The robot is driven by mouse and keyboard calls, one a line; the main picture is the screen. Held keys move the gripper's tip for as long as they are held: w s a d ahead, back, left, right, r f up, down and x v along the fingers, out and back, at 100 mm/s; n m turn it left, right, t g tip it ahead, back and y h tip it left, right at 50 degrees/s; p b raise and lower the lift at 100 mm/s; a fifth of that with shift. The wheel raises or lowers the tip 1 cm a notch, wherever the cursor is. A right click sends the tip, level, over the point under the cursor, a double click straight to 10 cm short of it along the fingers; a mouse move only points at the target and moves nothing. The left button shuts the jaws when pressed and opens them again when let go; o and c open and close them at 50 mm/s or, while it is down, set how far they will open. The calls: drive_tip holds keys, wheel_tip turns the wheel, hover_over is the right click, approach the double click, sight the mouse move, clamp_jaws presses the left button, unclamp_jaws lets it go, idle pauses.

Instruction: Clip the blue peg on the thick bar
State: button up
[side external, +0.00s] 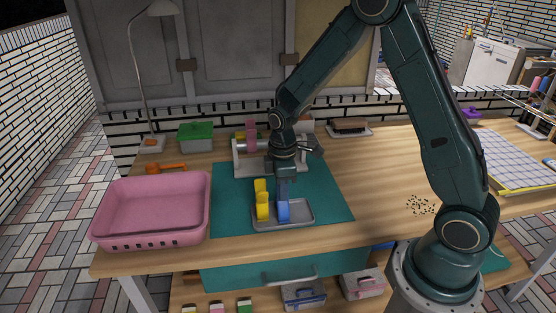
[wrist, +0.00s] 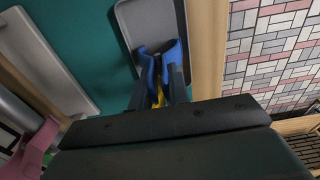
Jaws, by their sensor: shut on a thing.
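The blue peg (side external: 283,211) is upright at the grey tray (side external: 304,211), beside the yellow pegs (side external: 262,206). My gripper (side external: 283,186) points down from above and is shut on the blue peg's upper end. In the wrist view the blue peg (wrist: 147,70) shows between the fingers (wrist: 160,92), with a bit of yellow behind it. I cannot tell whether the peg's lower end touches the tray. The rack with a thick grey bar (side external: 241,146) stands behind, partly hidden by my arm. A pink peg (side external: 251,135) is on or at this bar.
A pink basket (side external: 150,210) stands left of the teal mat (side external: 335,200). A green-lidded box (side external: 196,136), an orange tool (side external: 167,168) and a lamp (side external: 150,143) are at the back left. The mat right of the tray is clear.

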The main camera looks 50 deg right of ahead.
drive_tip(key=shift+r, duration=0.15)
drive_tip(key=shift+r, duration=2.35)
drive_tip(key=shift+r, duration=0.1)
wheel_tip(320, 180, up, 19)
drive_tip(key=w+d+t+h, duration=0.1)
drive_tip(key=w+d, duration=1.4)
wheel_tip(320, 180, down, 5)
drive_tip(key=shift+s, duration=0.1)
drive_tip(key=shift+f, duration=0.4)
